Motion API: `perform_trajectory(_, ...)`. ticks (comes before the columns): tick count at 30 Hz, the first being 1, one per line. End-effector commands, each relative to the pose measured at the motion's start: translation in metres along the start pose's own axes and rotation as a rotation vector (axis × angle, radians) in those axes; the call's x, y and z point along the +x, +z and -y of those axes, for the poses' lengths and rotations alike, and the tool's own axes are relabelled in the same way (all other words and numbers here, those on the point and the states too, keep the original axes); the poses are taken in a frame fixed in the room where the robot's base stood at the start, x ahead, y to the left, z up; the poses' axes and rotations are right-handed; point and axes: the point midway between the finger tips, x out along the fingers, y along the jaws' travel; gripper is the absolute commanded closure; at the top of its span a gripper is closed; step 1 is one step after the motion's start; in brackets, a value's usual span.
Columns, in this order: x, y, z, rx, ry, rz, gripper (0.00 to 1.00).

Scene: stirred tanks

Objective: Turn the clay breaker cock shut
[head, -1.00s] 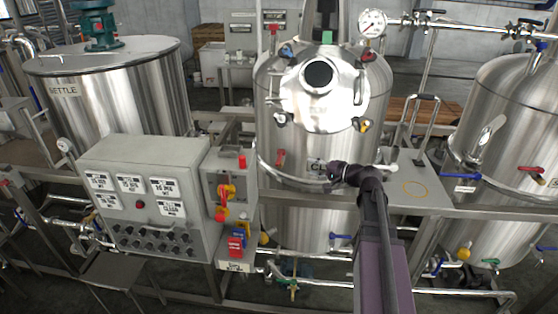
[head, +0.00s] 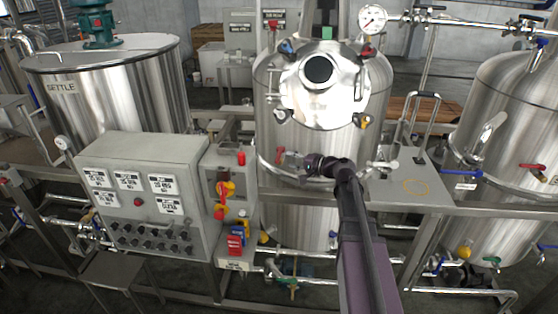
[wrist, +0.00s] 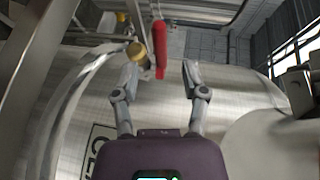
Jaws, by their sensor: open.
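The clay breaker cock shows in the wrist view as a red lever handle (wrist: 159,48) beside a brass-coloured fitting (wrist: 138,52). In the head view the red handle (head: 280,155) is on the front left of the middle steel tank (head: 300,222). A partly hidden label beginning "CL" (wrist: 98,150) is on the tank wall. My gripper (wrist: 160,68) is open, pointing at the cock. The handle's end lies between the fingertips in the picture, nearer the left finger; I cannot tell whether it touches. My gripper (head: 291,158) is small and partly hidden by my wrist in the head view.
A grey control box (head: 140,190) with labels and knobs stands left of the tank, with a smaller switch box (head: 231,175) beside it. A steel shelf (head: 415,188) is at the right. Another tank (head: 510,130) carries its own red handle (head: 531,167).

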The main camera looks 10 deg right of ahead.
Motion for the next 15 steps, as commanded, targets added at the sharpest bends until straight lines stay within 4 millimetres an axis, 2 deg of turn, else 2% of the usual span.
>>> perform_trajectory(1,0.01,-0.001,-0.001,0.0,0.0,0.003,0.43)
perform_trajectory(6,0.034,0.0,-0.001,0.0,0.0,0.003,0.43)
perform_trajectory(15,0.057,0.0,0.0,0.0,0.001,0.002,0.43)
